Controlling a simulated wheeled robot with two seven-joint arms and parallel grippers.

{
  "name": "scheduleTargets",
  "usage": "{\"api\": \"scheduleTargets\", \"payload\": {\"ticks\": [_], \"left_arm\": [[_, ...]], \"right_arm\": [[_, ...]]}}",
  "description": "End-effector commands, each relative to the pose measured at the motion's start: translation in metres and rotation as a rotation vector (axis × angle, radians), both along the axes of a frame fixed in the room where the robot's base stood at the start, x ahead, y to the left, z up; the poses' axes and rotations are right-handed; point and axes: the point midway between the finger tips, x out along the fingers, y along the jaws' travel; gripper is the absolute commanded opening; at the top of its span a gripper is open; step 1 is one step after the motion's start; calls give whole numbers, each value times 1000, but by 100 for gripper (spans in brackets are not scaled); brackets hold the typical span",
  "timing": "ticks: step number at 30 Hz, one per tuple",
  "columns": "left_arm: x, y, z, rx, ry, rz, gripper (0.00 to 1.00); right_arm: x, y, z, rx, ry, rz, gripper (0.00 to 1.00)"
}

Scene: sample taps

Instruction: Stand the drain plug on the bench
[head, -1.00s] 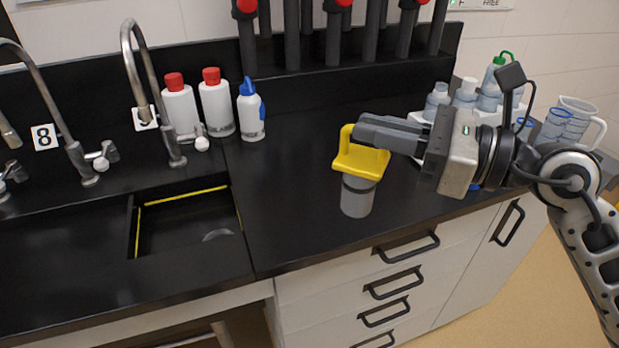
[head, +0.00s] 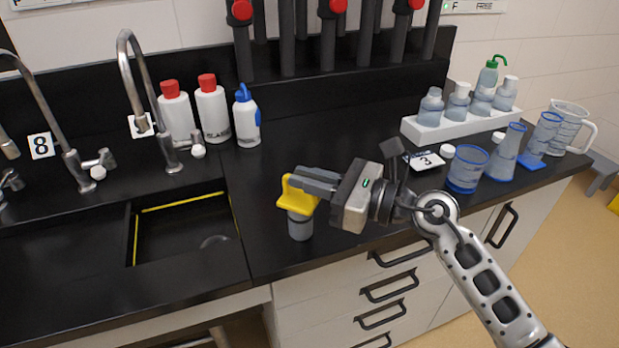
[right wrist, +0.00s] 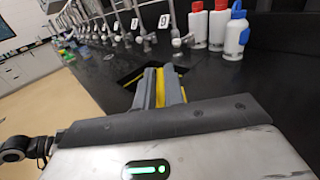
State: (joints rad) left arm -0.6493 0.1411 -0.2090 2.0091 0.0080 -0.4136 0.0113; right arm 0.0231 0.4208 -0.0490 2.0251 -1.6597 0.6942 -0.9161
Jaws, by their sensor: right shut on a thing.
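The drain plug has a yellow handle (head: 298,197) and a grey cylindrical body (head: 300,226). My right gripper (head: 302,182) is shut on the yellow handle, coming in from the right. The plug hangs upright, body down, over the black bench (head: 340,130) just right of the sink. I cannot tell whether its bottom touches the bench top. In the right wrist view, a yellow strip of the handle (right wrist: 160,90) shows between the fingers; the body is hidden there. My left gripper is not in view.
A sink basin (head: 185,235) with a yellow-lined rim lies to the left. White bottles (head: 212,112) stand behind it. A beaker (head: 467,168), flasks and a white bottle rack (head: 462,128) stand to the right. The bench behind the plug is clear; its front edge is close.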

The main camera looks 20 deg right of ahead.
Motion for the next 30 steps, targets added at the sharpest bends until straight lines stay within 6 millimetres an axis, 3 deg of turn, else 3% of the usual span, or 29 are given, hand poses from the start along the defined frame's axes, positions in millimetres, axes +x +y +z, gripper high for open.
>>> {"api": "scheduleTargets", "payload": {"ticks": [8,9,11,21,30], "left_arm": [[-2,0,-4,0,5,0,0],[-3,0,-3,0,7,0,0],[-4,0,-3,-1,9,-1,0],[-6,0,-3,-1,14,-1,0],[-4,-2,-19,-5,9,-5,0]], "right_arm": [[0,0,-1,1,-2,-1,0],[0,0,-1,1,-1,0,19],[0,0,-1,0,0,0,32],[-1,-1,1,0,0,-1,32],[-37,-40,-6,-4,3,-3,32]]}}
